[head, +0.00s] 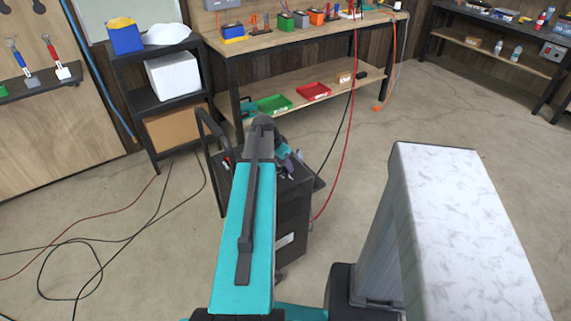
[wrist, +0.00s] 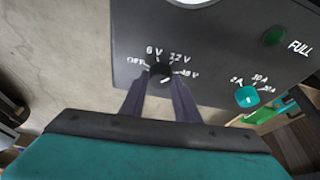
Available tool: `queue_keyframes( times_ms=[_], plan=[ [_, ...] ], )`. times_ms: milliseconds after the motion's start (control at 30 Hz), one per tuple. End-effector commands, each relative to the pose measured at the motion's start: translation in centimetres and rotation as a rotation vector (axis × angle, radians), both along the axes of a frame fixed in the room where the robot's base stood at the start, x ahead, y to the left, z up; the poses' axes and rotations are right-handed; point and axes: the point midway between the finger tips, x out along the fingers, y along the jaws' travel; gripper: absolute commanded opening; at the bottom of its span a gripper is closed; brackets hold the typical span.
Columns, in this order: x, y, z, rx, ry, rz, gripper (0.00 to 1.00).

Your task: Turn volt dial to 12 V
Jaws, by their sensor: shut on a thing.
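The black volt dial (wrist: 160,72) sits on the dark panel (wrist: 220,50) in the wrist view, with the labels OFF, 6 V, 12 V and one more at the right around it. My gripper (wrist: 160,86) is shut on the dial, one finger on each side. A pale mark shows on the dial's face, right of its middle; its exact setting is too small to tell. In the head view the panel belongs to a black wheeled cart (head: 293,215), largely behind my arm. The dial is hidden there.
A teal dial (wrist: 247,96) with amp labels and a green lamp (wrist: 274,37) marked FULL are on the same panel. A workbench (head: 300,45) and black shelf (head: 160,100) stand behind the cart. Cables (head: 95,250) lie on the floor at left.

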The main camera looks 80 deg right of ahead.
Motion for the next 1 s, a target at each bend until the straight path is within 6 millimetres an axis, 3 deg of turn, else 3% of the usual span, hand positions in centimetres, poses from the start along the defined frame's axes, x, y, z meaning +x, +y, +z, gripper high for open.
queue_keyframes(
  times_ms=[533, 933, 967, 1000],
  plan=[
    [-0.22, 0.09, 0.00, -0.002, -0.001, 0.211, 0.06],
    [-0.19, 0.02, 0.05, -0.001, 0.000, 0.233, 0.06],
    [-0.19, 0.02, 0.05, -0.001, 0.000, 0.233, 0.34],
    [-0.20, 0.03, 0.05, -0.001, 0.000, 0.233, 0.40]
  ],
)
